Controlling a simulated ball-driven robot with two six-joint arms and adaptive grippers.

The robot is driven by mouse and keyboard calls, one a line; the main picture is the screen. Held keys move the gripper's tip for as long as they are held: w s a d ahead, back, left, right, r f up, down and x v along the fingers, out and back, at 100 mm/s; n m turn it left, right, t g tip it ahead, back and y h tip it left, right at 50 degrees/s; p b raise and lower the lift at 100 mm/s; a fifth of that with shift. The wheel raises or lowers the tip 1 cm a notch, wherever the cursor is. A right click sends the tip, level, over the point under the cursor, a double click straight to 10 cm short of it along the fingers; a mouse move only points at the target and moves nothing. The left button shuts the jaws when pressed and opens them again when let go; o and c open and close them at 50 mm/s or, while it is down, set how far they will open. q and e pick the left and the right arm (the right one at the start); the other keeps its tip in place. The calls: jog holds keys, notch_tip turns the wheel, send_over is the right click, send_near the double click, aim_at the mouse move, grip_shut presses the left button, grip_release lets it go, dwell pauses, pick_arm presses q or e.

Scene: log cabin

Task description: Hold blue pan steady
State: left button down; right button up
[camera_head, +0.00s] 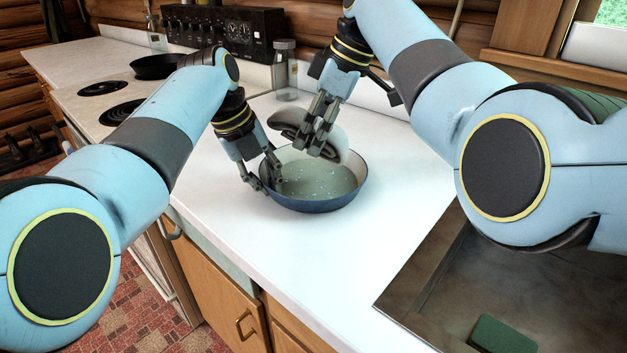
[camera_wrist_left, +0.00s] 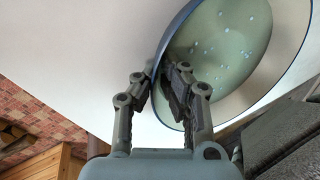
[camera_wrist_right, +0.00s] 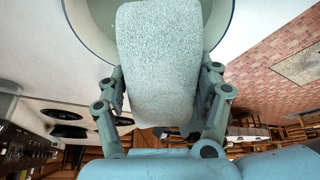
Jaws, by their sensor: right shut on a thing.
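The blue pan (camera_head: 312,205) stands upright on the white counter, with pale spots on its grey-green inside. It also shows in the left wrist view (camera_wrist_left: 235,60). My left gripper (camera_head: 268,181) is at the pan's left rim, one finger outside the wall and one inside, shut on the rim. My right gripper (camera_head: 322,140) is above the pan, shut on a pale grey, speckled pad like a sponge (camera_wrist_right: 160,60). The pad hangs over the back of the pan; whether it touches the pan is hidden.
A sink (camera_head: 440,285) with a green block (camera_head: 502,335) lies at the front right. A glass jar (camera_head: 285,70) stands at the back. A stove with a dark pan (camera_head: 155,67) is at the left. The counter in front of the pan is clear.

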jog(key=shift+f, duration=2.6)
jog(key=shift+w+f, duration=0.1)
jog(key=shift+f, duration=0.15)
